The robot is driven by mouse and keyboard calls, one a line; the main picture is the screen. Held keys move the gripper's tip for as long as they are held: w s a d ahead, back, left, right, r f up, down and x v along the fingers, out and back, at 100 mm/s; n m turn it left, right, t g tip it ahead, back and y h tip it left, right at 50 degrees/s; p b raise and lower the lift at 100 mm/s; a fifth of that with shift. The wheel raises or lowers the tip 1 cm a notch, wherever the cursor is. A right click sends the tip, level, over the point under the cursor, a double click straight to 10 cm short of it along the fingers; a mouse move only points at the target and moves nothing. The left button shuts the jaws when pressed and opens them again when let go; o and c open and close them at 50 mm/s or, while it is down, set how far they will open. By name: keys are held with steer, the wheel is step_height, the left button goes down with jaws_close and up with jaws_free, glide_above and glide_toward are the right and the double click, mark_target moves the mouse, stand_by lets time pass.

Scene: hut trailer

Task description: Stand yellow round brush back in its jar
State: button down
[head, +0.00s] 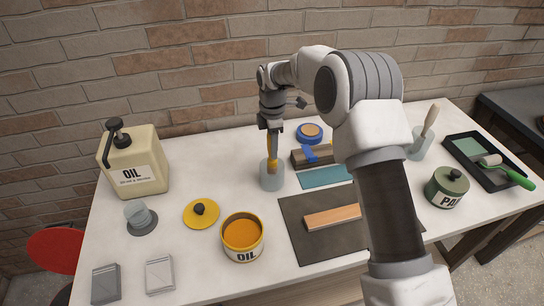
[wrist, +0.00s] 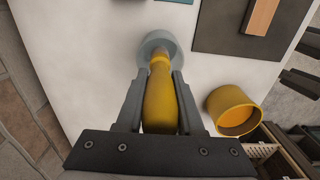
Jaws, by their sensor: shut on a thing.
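The yellow round brush (head: 272,150) is held upright in my gripper (head: 274,128), which is shut on its handle. In the wrist view the yellow handle (wrist: 160,100) lies between the two fingers of my gripper (wrist: 160,78). The brush's lower end is inside a pale blue-grey glass jar (head: 271,182), seen through its wall. The jar's rim shows around the brush in the wrist view (wrist: 150,39). I cannot tell whether the brush touches the jar's bottom.
An open oil tin (head: 242,240) and its yellow lid (head: 201,213) stand front left of the jar. A beige oil can (head: 133,165) is at the left. A dark mat (head: 300,245) with a wooden block (head: 332,217) lies to the right. Another jar (head: 418,148) holds a pale-handled brush.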

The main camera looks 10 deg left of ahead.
steer(key=shift+f, duration=1.95)
steer(key=c, duration=0.5)
jaws_free()
steer(key=shift+c, duration=0.2)
step_height(320, 180, up, 13)
steer(key=shift+f, duration=0.2)
steer(key=s+d+r+m+t, duration=0.3)
steer(key=s+d+r+m, duration=0.9)
steer(key=d+r, duration=0.45)
steer(key=s+d+f+m+t, duration=0.1)
steer(key=s+d+m, duration=0.4)
steer(key=s, duration=0.5)
steer(key=s+d+f+m+t, duration=0.1)
steer(key=s+d+m, duration=0.4)
steer(key=s, duration=0.5)
steer(key=shift+d+f+m+t, duration=0.3)
steer(key=shift+d+f+m, duration=0.15)
steer(key=shift+m, duration=0.15)
